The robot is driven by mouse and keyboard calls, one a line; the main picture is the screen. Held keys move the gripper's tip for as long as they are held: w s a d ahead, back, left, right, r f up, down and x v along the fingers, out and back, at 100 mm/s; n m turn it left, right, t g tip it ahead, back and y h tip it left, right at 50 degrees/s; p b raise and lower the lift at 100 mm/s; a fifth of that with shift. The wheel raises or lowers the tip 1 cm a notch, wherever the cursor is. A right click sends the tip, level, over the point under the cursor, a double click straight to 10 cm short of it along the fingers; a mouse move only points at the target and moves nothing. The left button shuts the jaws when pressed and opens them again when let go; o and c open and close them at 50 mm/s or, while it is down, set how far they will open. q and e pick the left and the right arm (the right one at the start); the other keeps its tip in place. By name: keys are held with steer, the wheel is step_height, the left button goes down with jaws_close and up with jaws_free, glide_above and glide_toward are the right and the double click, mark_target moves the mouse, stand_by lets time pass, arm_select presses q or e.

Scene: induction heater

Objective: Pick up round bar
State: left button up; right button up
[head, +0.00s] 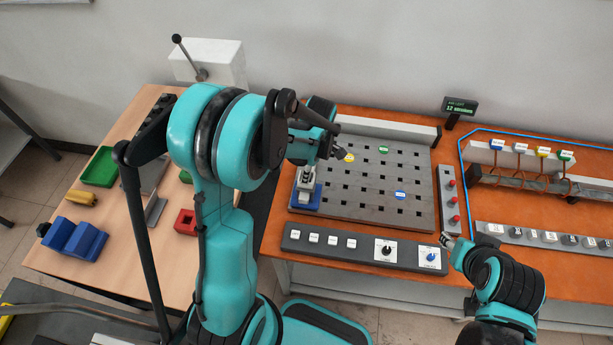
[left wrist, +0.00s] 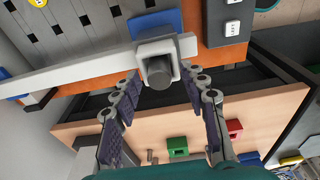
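A short grey cylinder (left wrist: 158,72), which looks like the round bar, shows end-on inside a light grey holder (left wrist: 172,47) in the left wrist view. In the head view the holder stands on a blue base (head: 305,198) at the left edge of the perforated plate (head: 378,203); the bar cannot be made out there. My left gripper (left wrist: 160,77) is open, its fingertips on either side of the cylinder; contact cannot be told.
A control panel (head: 362,250) runs along the plate's front, with a red-button box (head: 450,199) at its right. Coils and a labelled block row fill the right. The wooden table (head: 120,240) at left holds a green tray (head: 101,167), blue block (head: 75,239) and red block (head: 186,221).

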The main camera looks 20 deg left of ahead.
arm_select(q)
jaws_close()
steer(key=shift+r, duration=0.65)
step_height(320, 180, up, 3)
steer(key=shift+f+p, duration=0.15)
steer(key=shift+p, duration=0.3)
steer(key=d+r+p, duration=0.1)
steer(key=d+r, duration=0.6)
steer(key=d, duration=0.4)
steer(key=shift+s+d, duration=0.15)
steer(key=shift+d, duration=0.2)
